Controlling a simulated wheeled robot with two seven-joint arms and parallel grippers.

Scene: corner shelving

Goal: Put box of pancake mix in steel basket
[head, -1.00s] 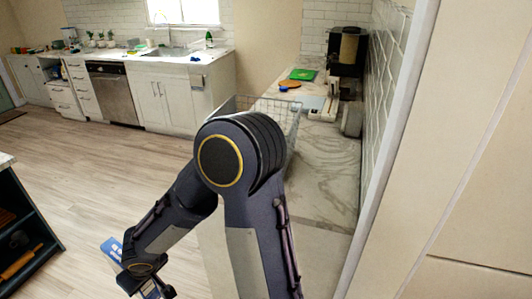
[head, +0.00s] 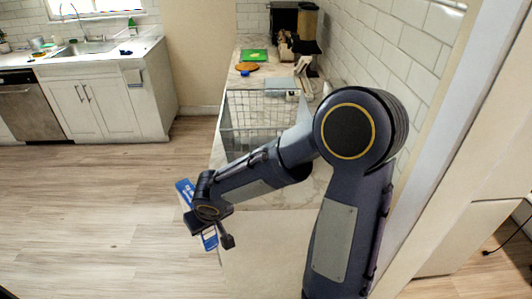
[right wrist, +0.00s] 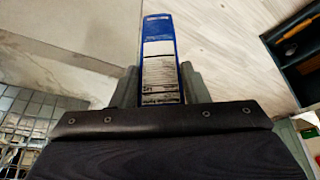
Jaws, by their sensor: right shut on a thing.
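The box of pancake mix, narrow and blue with white print, shows in the head view (head: 185,190) partly hidden behind my right gripper (head: 209,232). In the right wrist view the box (right wrist: 158,45) stands between the two fingers of my right gripper (right wrist: 160,88), which is shut on it. The steel basket (head: 232,138), an open wire basket, stands on the marble counter, to the right of and beyond the gripper. Part of it is hidden behind my right arm. Its wire mesh shows at the lower left of the right wrist view (right wrist: 18,112). My left gripper is out of view.
The marble counter (head: 300,190) runs along the tiled wall (head: 400,45) on the right. A green board (head: 254,55), an orange round thing (head: 246,67) and a coffee machine (head: 306,25) are behind the basket. Open wooden floor (head: 90,210) lies to the left.

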